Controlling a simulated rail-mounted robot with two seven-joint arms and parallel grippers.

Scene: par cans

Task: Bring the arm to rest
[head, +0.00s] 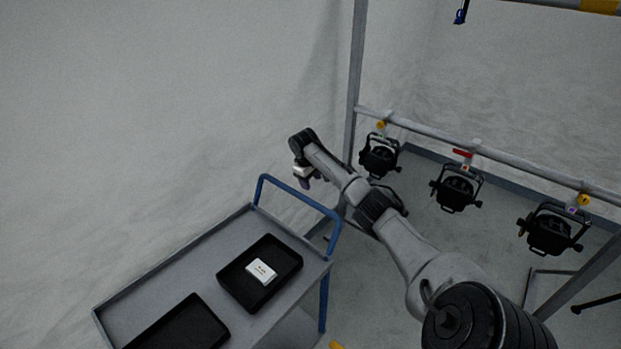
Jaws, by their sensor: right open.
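My right arm reaches in from the lower right across the middle of the head view. Its gripper (308,182) hangs at the far end of the arm, above and beyond the blue handle of the cart. The gripper is open, small and dark in the picture, and I see nothing between its fingers. My left gripper is not in view.
A grey cart (140,291) with a blue handle (300,194) holds two black trays; a white box (261,271) lies in the farther tray (285,259). The nearer tray (180,328) looks empty. Black par cans (456,188) hang from a metal rail (420,132) at right.

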